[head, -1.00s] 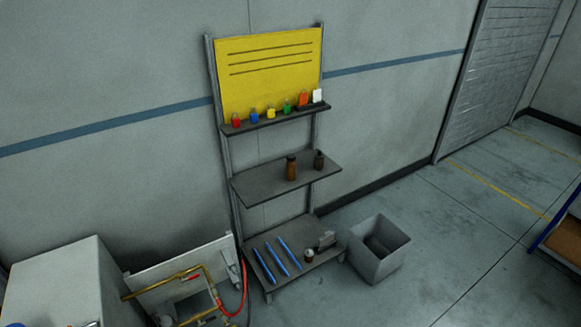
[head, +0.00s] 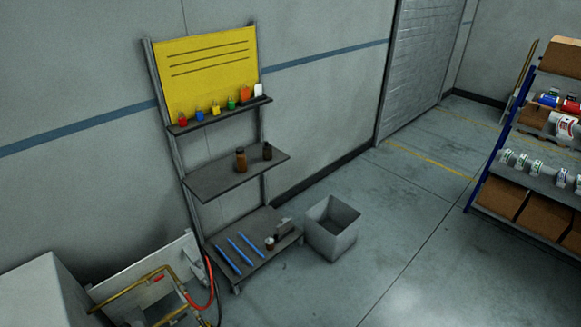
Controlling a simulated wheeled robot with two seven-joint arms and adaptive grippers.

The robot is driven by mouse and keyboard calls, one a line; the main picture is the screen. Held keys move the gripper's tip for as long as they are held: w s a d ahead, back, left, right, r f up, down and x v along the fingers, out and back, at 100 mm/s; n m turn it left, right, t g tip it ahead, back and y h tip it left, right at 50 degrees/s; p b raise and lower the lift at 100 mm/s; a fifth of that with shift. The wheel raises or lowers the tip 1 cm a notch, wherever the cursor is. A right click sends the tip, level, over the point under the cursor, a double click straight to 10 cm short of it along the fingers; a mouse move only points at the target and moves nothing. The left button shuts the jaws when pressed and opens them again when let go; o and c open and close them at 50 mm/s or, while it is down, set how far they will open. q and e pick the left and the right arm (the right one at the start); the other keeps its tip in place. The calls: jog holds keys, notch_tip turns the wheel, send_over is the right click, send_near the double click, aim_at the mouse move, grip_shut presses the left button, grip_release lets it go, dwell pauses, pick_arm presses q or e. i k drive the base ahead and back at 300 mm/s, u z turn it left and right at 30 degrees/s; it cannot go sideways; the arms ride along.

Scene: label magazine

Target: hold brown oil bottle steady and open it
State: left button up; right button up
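A brown bottle (head: 241,160) stands upright on the middle shelf (head: 215,182) of a grey rack in the head view. Neither of my grippers shows in the head view, and nothing touches the bottles.
The rack's top shelf (head: 218,117) holds several coloured items below a yellow board (head: 205,68). Blue rods (head: 233,252) lie on the bottom shelf. A grey open bin (head: 332,228) stands beside the rack. A stocked blue-framed shelf (head: 484,180) is at right. Floor between is clear.

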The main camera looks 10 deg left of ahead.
aim_at(241, 159)
jog(key=z, duration=0.65)
jog(key=i, duration=1.45)
jog(key=u, duration=0.5)
